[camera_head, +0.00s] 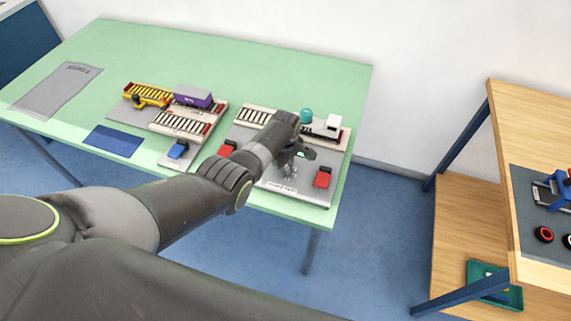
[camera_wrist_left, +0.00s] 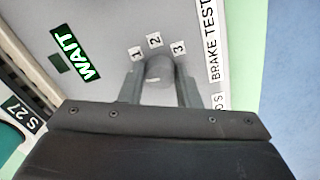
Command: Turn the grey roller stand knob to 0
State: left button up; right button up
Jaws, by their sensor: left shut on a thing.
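The grey knob (camera_wrist_left: 157,70) shows in the left wrist view on a light grey panel (camera_wrist_left: 112,25). The labels 1, 2 and 3 stand in an arc beyond it. No 0 label is visible, and I cannot tell which way the knob points. My left gripper (camera_wrist_left: 160,80) is shut on the knob, with one finger on each side. In the head view my left gripper (camera_head: 292,163) is down at the grey roller stand (camera_head: 285,185) at the table's right end, and the knob cannot be made out there.
The panel has a lit WAIT sign (camera_wrist_left: 76,53) and a BRAKE TEST label (camera_wrist_left: 212,45). Red blocks, one of them at the right (camera_head: 323,176), flank my gripper. A teal object (camera_head: 306,116) and a white block (camera_head: 333,122) are just behind. The green table (camera_head: 250,75) is bare at the back.

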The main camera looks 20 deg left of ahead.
pick_arm(q)
jog(key=shift+w+r+n, duration=0.1)
jog(key=shift+n, duration=0.7)
jog(key=o, duration=1)
jog(key=shift+r+p, duration=0.35)
jog(key=shift+r, duration=0.1)
notch_tip(320, 180, up, 7)
jog(key=shift+r+p, duration=0.15)
jog(key=shift+p, duration=0.65)
notch_tip(320, 180, up, 9)
send_over(286, 167)
jog(key=shift+a+b, duration=0.1)
jog(key=shift+b, duration=0.35)
